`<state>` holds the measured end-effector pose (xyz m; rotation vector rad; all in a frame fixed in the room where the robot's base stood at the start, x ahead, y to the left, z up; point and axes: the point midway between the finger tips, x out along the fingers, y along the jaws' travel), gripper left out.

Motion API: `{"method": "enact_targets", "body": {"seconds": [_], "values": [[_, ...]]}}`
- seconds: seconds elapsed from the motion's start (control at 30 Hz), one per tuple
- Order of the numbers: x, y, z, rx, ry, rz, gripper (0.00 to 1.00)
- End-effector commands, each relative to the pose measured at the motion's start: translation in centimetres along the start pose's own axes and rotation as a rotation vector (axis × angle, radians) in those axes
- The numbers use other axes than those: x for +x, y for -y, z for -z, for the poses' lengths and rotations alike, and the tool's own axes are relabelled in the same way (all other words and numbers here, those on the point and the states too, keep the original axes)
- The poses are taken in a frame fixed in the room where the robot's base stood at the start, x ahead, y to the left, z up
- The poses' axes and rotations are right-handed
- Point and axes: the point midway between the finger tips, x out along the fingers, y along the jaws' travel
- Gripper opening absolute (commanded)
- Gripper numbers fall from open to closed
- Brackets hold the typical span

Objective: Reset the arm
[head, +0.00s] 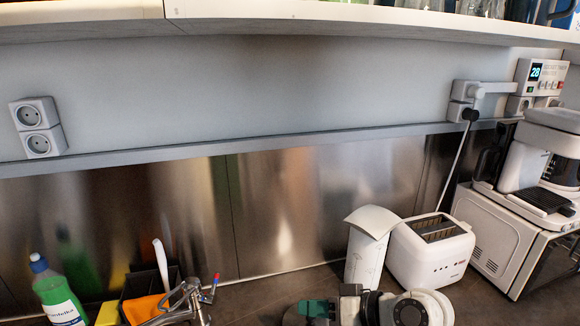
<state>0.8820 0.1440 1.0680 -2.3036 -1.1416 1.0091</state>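White and black rounded parts that look like links of my arm show at the bottom edge, right of centre, in front of the counter. They are cut off by the frame's lower edge. A darker part with a green patch shows just left of them. I cannot make out my gripper's fingertips anywhere, and nothing held is visible.
A white toaster (433,252) stands on the counter, with a white curved upright object (369,246) close at its left. A coffee machine (545,160) sits on a white microwave (493,244) at right. A faucet (188,299) and green bottle (57,295) are at lower left. A shelf (300,24) overhangs.

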Motion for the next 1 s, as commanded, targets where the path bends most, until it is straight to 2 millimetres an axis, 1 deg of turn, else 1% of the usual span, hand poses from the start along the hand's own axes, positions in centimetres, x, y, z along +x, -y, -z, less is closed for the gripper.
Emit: {"method": "enact_targets", "body": {"seconds": [0.33, 0.47, 0.57, 0.67, 0.77, 0.8, 0.87, 0.9, 0.97, 1.0], "values": [[-2.0, -2.7, -4.5, 0.016, 0.04, -0.141, 0.23], [-3.4, -4.0, -7.2, 0.025, 0.066, -0.223, 0.23], [-4.9, -5.1, -9.6, 0.035, 0.091, -0.301, 0.23], [-6.9, -6.1, -12.4, 0.046, 0.118, -0.395, 0.23], [-9.7, -7.0, -15.8, 0.062, 0.153, -0.51, 0.23], [-11.1, -7.3, -17.3, 0.069, 0.169, -0.562, 0.23], [-13.3, -7.5, -19.5, 0.08, 0.193, -0.643, 0.23], [-14.8, -7.5, -20.9, 0.087, 0.21, -0.696, 0.23], [-16.9, -7.4, -22.7, 0.097, 0.232, -0.768, 0.23], [-18.4, -7.2, -23.8, 0.103, 0.246, -0.815, 0.23]]}}
